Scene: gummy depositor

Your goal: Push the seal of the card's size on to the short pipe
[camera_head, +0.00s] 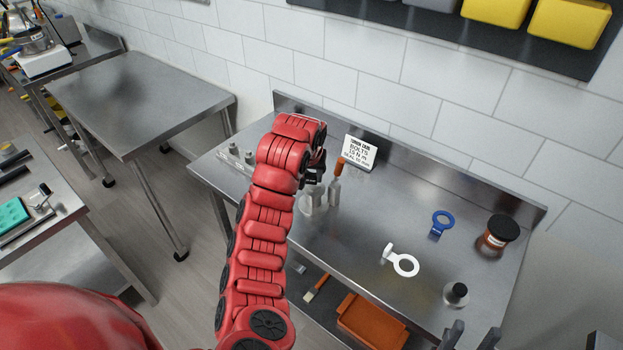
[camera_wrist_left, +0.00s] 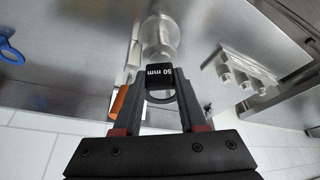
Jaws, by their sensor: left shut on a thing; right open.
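My left gripper (camera_head: 314,176) is shut on a black tab marked "50 mm" (camera_wrist_left: 160,76), with a dark ring, the seal (camera_wrist_left: 161,97), showing between the fingers in the left wrist view. The short pipe (camera_head: 311,201), a shiny metal piece, stands on the bench just below this gripper. In the left wrist view the pipe (camera_wrist_left: 158,36) lies straight beyond the tab; I cannot tell whether they touch. The white card (camera_head: 360,154) leans at the back; its last line appears to name a seal size, too small to read surely. My right gripper (camera_head: 471,337) is open and empty at the bottom edge.
A blue ring (camera_head: 442,219) and a white ring (camera_head: 405,265) lie right of the pipe. An orange-handled tool (camera_head: 338,168) stands close beside it. A bolt block (camera_head: 235,158) is left. A black-lidded jar (camera_head: 499,233) and a small bottle (camera_head: 456,293) stand at right.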

